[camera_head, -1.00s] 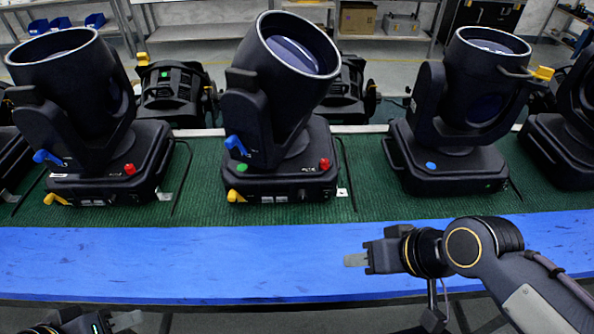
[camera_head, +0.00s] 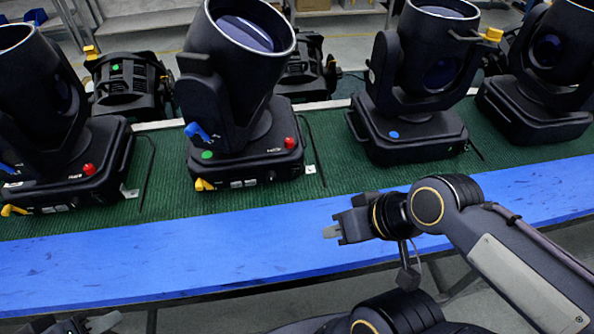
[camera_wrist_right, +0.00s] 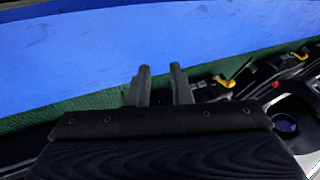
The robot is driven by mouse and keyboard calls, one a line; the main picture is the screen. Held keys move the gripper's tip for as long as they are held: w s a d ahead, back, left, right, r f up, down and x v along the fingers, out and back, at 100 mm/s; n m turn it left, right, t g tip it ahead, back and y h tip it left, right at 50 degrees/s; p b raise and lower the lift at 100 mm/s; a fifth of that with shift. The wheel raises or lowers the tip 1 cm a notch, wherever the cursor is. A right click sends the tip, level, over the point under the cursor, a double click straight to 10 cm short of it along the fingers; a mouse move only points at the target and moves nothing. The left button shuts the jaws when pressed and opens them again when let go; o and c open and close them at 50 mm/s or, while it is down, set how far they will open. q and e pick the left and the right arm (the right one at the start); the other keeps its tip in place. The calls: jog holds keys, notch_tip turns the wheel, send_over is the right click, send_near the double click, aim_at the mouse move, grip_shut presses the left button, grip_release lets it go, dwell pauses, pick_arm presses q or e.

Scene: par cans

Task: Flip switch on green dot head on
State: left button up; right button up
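The green dot head (camera_head: 240,75) is a black moving-light head, tilted, on a square base. A green dot (camera_head: 207,154) marks the base's front left. A blue lever (camera_head: 197,132) sits above the dot, a red knob (camera_head: 289,143) at the right and a yellow lever (camera_head: 204,184) low at the front left. Which part is the switch I cannot tell. My right gripper (camera_head: 330,231) is empty over the blue strip, apart from the head and to its lower right. Its fingers stand apart in the right wrist view (camera_wrist_right: 160,84). My left gripper (camera_head: 100,323) shows partly at the bottom left.
A similar head (camera_head: 45,130) stands at left, one with a blue dot (camera_head: 393,134) at right, another (camera_head: 545,80) at far right. A smaller rear unit has a green dot (camera_head: 117,69). The blue strip (camera_head: 160,255) before the green mat (camera_head: 335,160) is clear.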

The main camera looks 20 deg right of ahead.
jog(key=shift+w+d+r+n, duration=0.1)
jog(key=shift+w+r+n, duration=0.15)
jog(key=shift+n, duration=0.35)
jog(key=shift+c, duration=1.2)
jog(key=w+r+n, duration=0.1)
jog(key=n, duration=0.2)
jog(key=w+r+n, duration=0.1)
jog(key=n, duration=0.2)
jog(key=w+d+r+n+t, duration=0.1)
jog(key=w+n, duration=0.1)
jog(key=n, duration=0.1)
jog(key=shift+d+r+n+b, duration=0.1)
jog(key=shift+r+n+b, duration=0.25)
jog(key=shift+n+b, duration=0.05)
grip_shut()
jog(key=n, duration=0.1)
jog(key=w+r+n, duration=0.1)
jog(key=n, duration=0.1)
jog(key=shift+w+d+r+n+h, duration=0.15)
jog(key=shift+w+r+n+h, duration=0.15)
jog(key=shift+n, duration=0.1)
